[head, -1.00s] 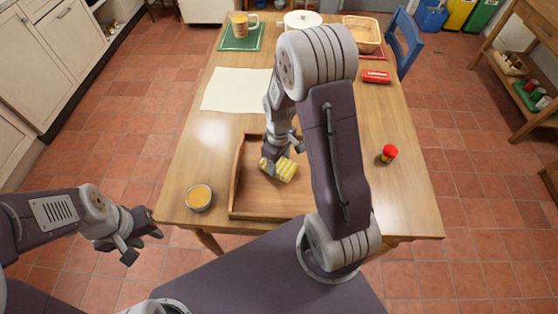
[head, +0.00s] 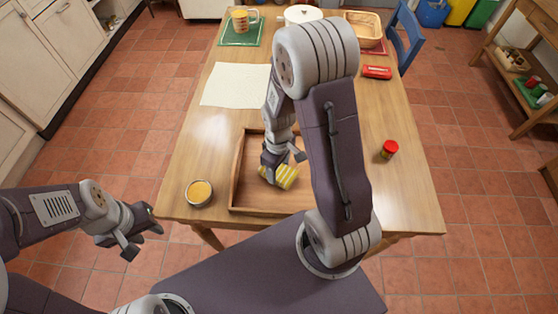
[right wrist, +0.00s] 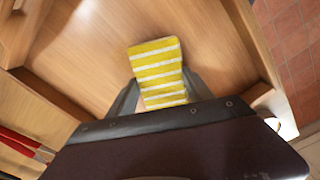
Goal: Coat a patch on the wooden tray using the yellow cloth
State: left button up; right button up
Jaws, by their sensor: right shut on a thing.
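The wooden tray (head: 236,178) lies near the front edge of the table, and its floor (right wrist: 85,60) also shows in the right wrist view. The yellow cloth with white stripes (head: 287,177) is in my right gripper (head: 272,168). In the right wrist view the folded cloth (right wrist: 158,68) sticks out between the fingers, over the tray floor. My right gripper is shut on it; I cannot tell whether the cloth touches the floor. My right arm hides the tray's right part. My left gripper (head: 142,236) is empty, off the table's left front side, with its fingers apart.
A small bowl of orange-yellow stuff (head: 199,193) stands left of the tray. A red-lidded jar (head: 389,149) stands to the right. A pale sheet (head: 236,86), a mug (head: 241,20), a white pot (head: 301,15), a basket (head: 364,30) and a red case (head: 377,72) lie farther back.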

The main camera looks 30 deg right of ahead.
aim_at(284, 181)
jog(key=shift+s+a+f, duration=0.1)
jog(key=shift+s+a, duration=0.5)
jog(key=shift+s, duration=0.35)
jog(key=shift+s+a, duration=0.55)
jog(key=shift+s, duration=0.4)
jog(key=shift+s+d+f, duration=0.1)
jog(key=shift+s+d, duration=0.45)
jog(key=shift+d, duration=0.25)
jog(key=shift+w+d, duration=0.2)
jog(key=shift+w, duration=0.15)
jog(key=shift+w+d+p, duration=0.3)
jog(key=shift+w+d, duration=0.2)
jog(key=shift+w, duration=0.25)
jog(key=shift+w+d+p, duration=0.3)
jog(key=shift+w+d, duration=0.15)
jog(key=shift+w, duration=0.25)
jog(key=shift+w+d, duration=0.15)
jog(key=shift+w, duration=0.1)
jog(key=shift+w+d+p, duration=0.3)
jog(key=shift+w+d, duration=0.1)
jog(key=shift+w, duration=0.2)
jog(key=shift+w+d+p, duration=0.25)
jog(key=shift+w+d, duration=0.1)
jog(key=shift+w, duration=0.25)
jog(key=shift+w+d+p, duration=0.2)
jog(key=shift+w+d, duration=0.4)
jog(key=shift+w, duration=0.35)
jog(key=shift+w+d+p, duration=0.2)
jog(key=shift+w+d, duration=0.35)
jog(key=shift+w, duration=0.4)
